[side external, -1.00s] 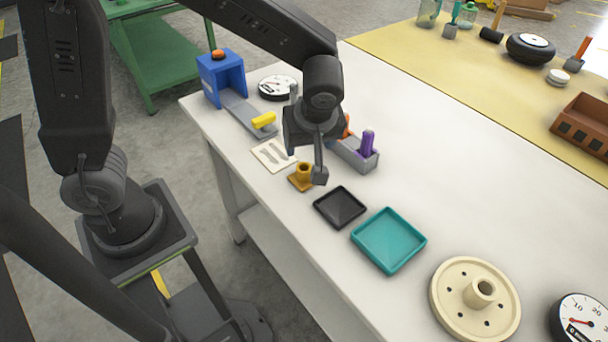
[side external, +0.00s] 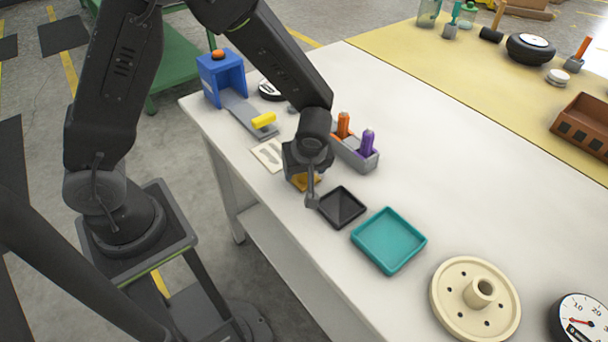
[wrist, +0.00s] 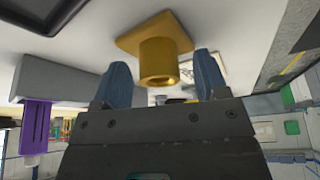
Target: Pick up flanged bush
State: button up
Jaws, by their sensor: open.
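The flanged bush is a brass-yellow piece with a square flange and a round hollow boss. It lies flange down on the white table, and in the wrist view the flanged bush (wrist: 160,52) sits between and just beyond the two blue-grey fingertips. My gripper (wrist: 160,85) is open, with one finger on each side of the boss, apart from it as far as I can see. In the side view my gripper (side external: 308,178) hangs over the bush and hides most of it; only a bit of the bush (side external: 306,183) shows.
A black tray (side external: 341,207) sits close to the right of my gripper, with a teal tray (side external: 389,241) beyond it. A grey holder (side external: 356,156) with orange and purple pieces stands behind. A white card (side external: 268,154) lies to the left. A cream flanged wheel (side external: 447,297) lies front right.

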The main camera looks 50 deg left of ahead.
jog(key=shift+c, duration=0.2)
jog(key=c, duration=1.1)
jog(key=shift+o, duration=0.2)
